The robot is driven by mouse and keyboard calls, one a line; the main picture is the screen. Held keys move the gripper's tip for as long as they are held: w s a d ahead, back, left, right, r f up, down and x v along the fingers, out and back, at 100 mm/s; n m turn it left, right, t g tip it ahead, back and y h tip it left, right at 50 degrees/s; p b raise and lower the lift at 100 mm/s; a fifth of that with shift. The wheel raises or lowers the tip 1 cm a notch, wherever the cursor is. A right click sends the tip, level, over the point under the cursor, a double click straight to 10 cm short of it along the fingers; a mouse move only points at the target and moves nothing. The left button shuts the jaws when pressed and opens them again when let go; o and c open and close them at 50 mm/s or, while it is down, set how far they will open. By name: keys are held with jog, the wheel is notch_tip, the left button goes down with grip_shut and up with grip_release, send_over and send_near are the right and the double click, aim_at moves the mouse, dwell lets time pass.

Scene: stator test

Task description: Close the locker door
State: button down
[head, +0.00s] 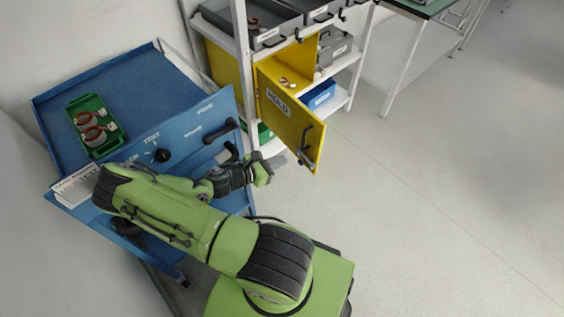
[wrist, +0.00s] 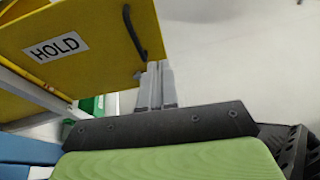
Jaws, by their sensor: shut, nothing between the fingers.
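The yellow locker door (head: 288,112) bears a HOLD label and a dark handle (head: 306,147) near its free edge. It stands open, swung out from the yellow locker (head: 222,66) on the white shelf rack. In the wrist view the door (wrist: 80,40) fills the upper left, with its handle (wrist: 134,32) at its right edge. My gripper (wrist: 158,68) is shut and empty, its fingertips close by the lower end of the handle; I cannot tell whether they touch. In the head view my gripper (head: 280,158) is just left of the door's lower part.
A blue cart (head: 120,75) with a green tray (head: 80,103) of stator parts stands left of the rack, close to my arm. Grey bins (head: 335,50) and a blue bin (head: 318,96) sit on the shelves. The floor (head: 430,190) right of the door is clear.

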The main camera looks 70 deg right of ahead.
jog(key=b, duration=0.2)
send_near(319, 143)
jog(key=shift+n+h, duration=0.3)
jog(key=x, duration=0.6)
jog(key=shift+a+f, duration=0.25)
jog(key=shift+f, duration=0.15)
jog(key=shift+s+d+r, duration=0.1)
jog(key=shift+s+d, duration=0.05)
jog(key=shift+d, duration=0.2)
jog(key=shift+d, duration=0.1)
